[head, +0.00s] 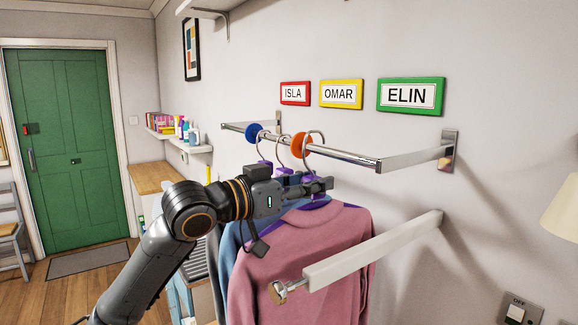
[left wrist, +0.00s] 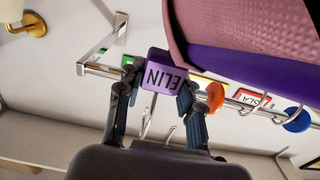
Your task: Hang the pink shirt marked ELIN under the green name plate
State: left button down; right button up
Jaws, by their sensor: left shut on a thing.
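The pink shirt (head: 305,250) hangs on a purple hanger below the chrome rail (head: 345,155), in front of the other clothes. My left gripper (head: 322,186) is shut on the hanger's purple ELIN tag (left wrist: 162,77), between its fingers in the left wrist view. The hanger's hook (head: 322,140) rises to rail height just right of the orange disc (head: 302,144); I cannot tell whether it rests on the rail. The green ELIN name plate (head: 411,82) is on the wall above the rail's right part. My right gripper is not in view.
A blue disc (head: 253,131) sits farther left on the rail. Blue clothes (head: 228,255) hang behind the pink shirt. A white bar (head: 375,248) with a metal end juts from the wall before the shirt. Red (head: 295,84) and yellow (head: 341,82) plates are left of the green one.

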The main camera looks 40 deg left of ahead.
aim_at(332, 200)
pick_arm(q)
jog(key=p+x, duration=0.2)
jog(key=x, duration=0.1)
jog(key=p+x, duration=0.1)
jog(key=x, duration=0.1)
jog(key=shift+w+d+r+p, duration=0.1)
jog(key=shift+w+r+p, duration=0.05)
jog(key=shift+r+p, duration=0.2)
jog(key=f, duration=0.1)
jog(key=f+b, duration=0.1)
jog(key=shift+w+d+f+b, duration=0.1)
jog(key=shift+w+f+b, duration=0.15)
jog(key=shift+f+b, duration=0.1)
jog(key=shift+f, duration=0.4)
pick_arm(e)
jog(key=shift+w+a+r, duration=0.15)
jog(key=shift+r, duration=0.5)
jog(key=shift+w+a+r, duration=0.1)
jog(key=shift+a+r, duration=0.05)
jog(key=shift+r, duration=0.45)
pick_arm(q)
jog(key=c, duration=0.8)
grip_release()
jog(key=shift+s, duration=0.1)
jog(key=shift+f, duration=0.1)
jog(key=v, duration=1.2)
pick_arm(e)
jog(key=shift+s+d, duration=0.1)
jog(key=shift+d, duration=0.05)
